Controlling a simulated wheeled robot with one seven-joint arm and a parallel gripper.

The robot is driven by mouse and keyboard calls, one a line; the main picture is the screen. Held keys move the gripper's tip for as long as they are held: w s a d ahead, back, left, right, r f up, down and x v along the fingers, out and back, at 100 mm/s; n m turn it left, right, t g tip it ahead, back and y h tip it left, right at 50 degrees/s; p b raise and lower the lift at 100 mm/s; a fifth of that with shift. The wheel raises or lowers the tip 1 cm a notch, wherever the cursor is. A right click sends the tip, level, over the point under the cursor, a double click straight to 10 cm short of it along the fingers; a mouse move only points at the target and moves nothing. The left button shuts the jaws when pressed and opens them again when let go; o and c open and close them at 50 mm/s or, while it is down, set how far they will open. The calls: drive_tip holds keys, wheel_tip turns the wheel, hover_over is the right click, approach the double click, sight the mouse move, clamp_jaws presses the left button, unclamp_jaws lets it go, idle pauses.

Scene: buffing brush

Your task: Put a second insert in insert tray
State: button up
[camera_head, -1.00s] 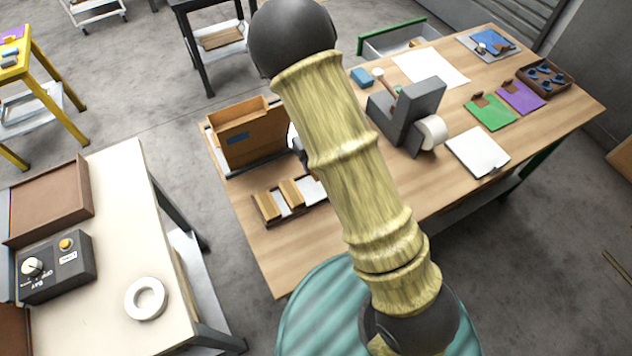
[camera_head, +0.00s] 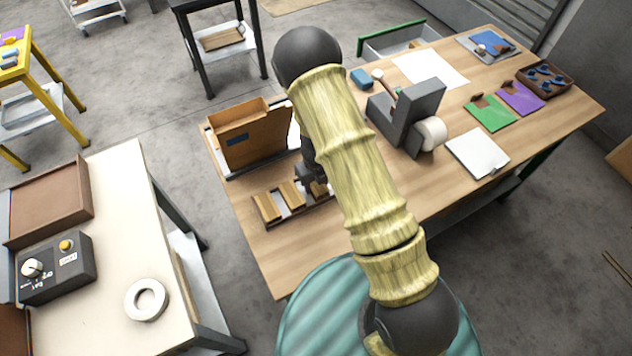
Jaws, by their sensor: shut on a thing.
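The insert tray (camera_head: 300,212) is a low, dark-rimmed tray with a pale floor, near the left front edge of the wooden table. Two tan inserts (camera_head: 266,207) stand in its left and middle parts, apart from each other. My gripper (camera_head: 313,182) is at the tray's right end, shut on a brown insert (camera_head: 319,189). My arm partly hides this insert, and I cannot tell if it touches the tray floor.
A brown carton (camera_head: 248,138) with a blue label stands just behind the tray. Bare wood (camera_head: 275,255) lies in front of the tray. A cream workbench (camera_head: 110,230) is at the left.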

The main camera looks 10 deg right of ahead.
drive_tip(key=shift+f, duration=0.2)
drive_tip(key=o, duration=1)
drive_tip(key=shift+o, duration=0.2)
wheel_tip(320, 180, up, 12)
drive_tip(key=shift+r, duration=0.15)
